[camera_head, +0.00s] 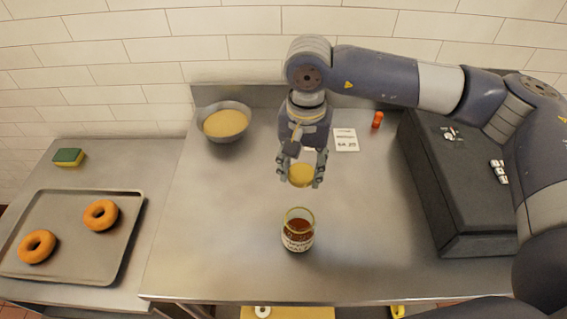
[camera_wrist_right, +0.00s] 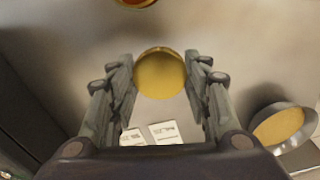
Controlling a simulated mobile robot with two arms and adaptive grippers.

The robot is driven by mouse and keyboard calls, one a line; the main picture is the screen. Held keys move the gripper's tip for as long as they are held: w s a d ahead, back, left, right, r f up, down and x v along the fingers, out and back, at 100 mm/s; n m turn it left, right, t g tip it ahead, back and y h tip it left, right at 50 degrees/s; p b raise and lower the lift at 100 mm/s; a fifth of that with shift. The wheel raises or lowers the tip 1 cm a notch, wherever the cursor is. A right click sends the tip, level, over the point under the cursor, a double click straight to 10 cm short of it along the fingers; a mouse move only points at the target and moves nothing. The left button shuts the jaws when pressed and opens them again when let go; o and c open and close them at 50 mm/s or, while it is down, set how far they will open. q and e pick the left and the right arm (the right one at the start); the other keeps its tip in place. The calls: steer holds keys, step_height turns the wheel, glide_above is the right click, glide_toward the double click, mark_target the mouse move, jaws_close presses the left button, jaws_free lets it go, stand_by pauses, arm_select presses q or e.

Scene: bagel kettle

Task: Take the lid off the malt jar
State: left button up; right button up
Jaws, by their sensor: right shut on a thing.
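The malt jar (camera_head: 298,236) stands upright on the steel counter in the head view, its top open and dark brown-red contents showing. In the right wrist view only part of the jar (camera_wrist_right: 136,3) shows at the top edge. The round yellow-gold lid (camera_head: 301,175) is off the jar, held between the fingers of my right gripper (camera_head: 301,172). The lid (camera_wrist_right: 160,75) also shows between the fingers in the right wrist view. The gripper is behind the jar in the head view, apart from it. My left gripper is not in view.
A bowl of yellowish contents (camera_head: 225,123) stands at the back left of the counter (camera_head: 215,230). A dark box-like unit (camera_head: 455,190) stands right. A tray with two bagels (camera_head: 75,265) and a sponge (camera_head: 68,157) are left.

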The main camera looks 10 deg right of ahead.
steer(key=shift+w+a+f, duration=0.2)
steer(key=shift+w+a, duration=0.2)
steer(key=shift+w, duration=0.05)
steer(key=shift+w+a+f+m, duration=0.1)
steer(key=shift+a+f+m, duration=0.05)
steer(key=shift+f+m, duration=0.15)
steer(key=p, duration=0.2)
glide_above(293, 202)
step_height(293, 202, down, 5)
steer(key=shift+r, duration=0.1)
steer(key=shift+f, duration=0.7)
step_height(293, 202, down, 2)
steer(key=shift+f+p, duration=0.15)
steer(key=shift+p, duration=0.3)
steer(key=shift+f, duration=0.3)
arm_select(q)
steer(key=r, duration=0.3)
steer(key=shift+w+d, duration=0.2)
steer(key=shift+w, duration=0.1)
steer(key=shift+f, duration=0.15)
arm_select(e)
steer(key=shift+f, duration=0.1)
